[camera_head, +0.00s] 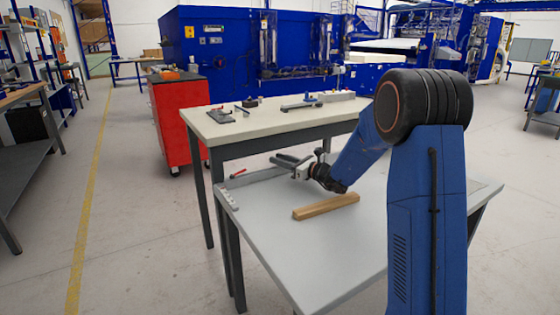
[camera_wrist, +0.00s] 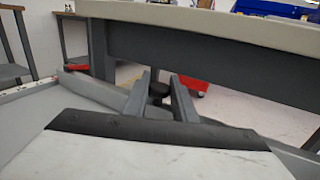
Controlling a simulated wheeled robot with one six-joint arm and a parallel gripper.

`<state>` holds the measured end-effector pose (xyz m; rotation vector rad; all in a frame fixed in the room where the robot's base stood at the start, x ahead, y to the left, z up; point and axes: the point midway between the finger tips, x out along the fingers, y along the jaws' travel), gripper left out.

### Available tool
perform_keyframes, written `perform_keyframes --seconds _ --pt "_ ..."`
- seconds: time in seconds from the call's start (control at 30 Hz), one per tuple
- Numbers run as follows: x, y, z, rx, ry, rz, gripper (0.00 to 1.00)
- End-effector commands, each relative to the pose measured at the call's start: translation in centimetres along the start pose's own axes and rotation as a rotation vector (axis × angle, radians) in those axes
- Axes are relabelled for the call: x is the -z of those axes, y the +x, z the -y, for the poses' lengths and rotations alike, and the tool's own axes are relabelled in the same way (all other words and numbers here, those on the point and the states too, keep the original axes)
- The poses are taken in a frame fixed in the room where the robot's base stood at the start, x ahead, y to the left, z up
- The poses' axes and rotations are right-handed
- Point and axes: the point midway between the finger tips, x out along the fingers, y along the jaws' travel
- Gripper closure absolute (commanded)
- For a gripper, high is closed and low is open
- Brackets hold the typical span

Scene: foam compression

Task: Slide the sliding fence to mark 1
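The sliding fence (camera_head: 258,177) is a long grey bar lying across the far left part of the grey table. A red lever (camera_head: 238,173) stands at its left end, and the lever also shows in the wrist view (camera_wrist: 75,68). A pale strip with small dark marks (camera_head: 227,199) runs along the table's left edge; which mark is 1 cannot be read. My gripper (camera_head: 287,162) is low over the far edge, at the fence's right part. In the wrist view its two grey fingers (camera_wrist: 160,95) are apart, with a dark round knob (camera_wrist: 158,88) visible between them. Contact cannot be told.
A wooden strip (camera_head: 326,207) lies on the grey table (camera_head: 310,250), nearer than the fence. A second, pale-topped table (camera_head: 260,122) with small tools stands just behind. A red cabinet (camera_head: 180,118) is at its left. The table's front is clear.

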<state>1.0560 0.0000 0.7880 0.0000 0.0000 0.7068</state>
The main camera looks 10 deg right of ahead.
Motion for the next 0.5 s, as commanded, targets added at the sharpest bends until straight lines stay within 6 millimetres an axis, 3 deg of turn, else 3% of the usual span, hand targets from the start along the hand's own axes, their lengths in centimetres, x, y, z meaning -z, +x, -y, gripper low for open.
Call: perform_keyframes --seconds 0.17,0.4,0.5 --pt "0.0 -0.3 -0.1 0.0 0.0 0.0 1.0" --pt "0.0 -2.7 -1.1 0.001 0.0 0.0 1.0" --pt "0.0 -2.8 -1.2 0.0 0.0 0.0 1.0"
